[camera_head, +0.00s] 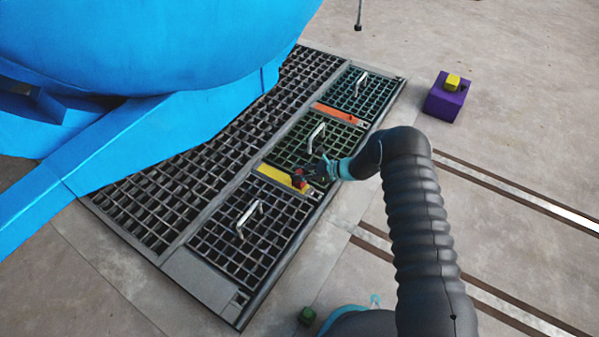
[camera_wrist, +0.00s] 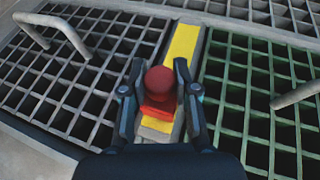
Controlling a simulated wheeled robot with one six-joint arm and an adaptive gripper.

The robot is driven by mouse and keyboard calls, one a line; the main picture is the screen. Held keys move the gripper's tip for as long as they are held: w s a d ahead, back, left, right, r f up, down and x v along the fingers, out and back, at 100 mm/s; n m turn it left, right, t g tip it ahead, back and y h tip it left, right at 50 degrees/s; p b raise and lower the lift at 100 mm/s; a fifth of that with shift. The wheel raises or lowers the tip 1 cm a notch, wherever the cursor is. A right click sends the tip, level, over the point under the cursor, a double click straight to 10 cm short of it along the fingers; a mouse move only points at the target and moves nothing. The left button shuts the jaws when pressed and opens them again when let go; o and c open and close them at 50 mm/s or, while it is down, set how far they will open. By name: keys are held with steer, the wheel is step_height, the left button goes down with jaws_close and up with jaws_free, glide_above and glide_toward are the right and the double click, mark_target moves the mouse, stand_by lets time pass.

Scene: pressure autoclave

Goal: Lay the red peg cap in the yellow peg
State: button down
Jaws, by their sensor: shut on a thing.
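The red peg cap (camera_wrist: 160,85) is between the fingers of my gripper (camera_wrist: 158,95) in the wrist view, and the fingers are shut on it. It has a round knob on top and a wider base. It is over the yellow strip (camera_wrist: 184,43) between two grates, which I take for the yellow peg. The base hides part of the strip, and I cannot tell whether it touches. In the head view the cap (camera_head: 299,179) is at the right end of the yellow strip (camera_head: 274,174), with my gripper (camera_head: 307,175) at it.
An orange strip (camera_head: 337,112) lies farther back. Grate panels with metal handles (camera_head: 248,216) lie on both sides of the yellow strip. A large blue vessel (camera_head: 150,50) stands at the left. A purple block with a yellow top (camera_head: 446,100) is on the floor at right.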

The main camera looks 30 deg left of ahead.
steer(key=shift+f, duration=0.65)
steer(key=c, duration=0.8)
jaws_free()
steer(key=shift+d, duration=0.1)
steer(key=v, duration=1.1)
steer(key=shift+w+d+r, duration=0.15)
steer(key=shift+d+r, duration=0.1)
steer(key=shift+d, duration=0.05)
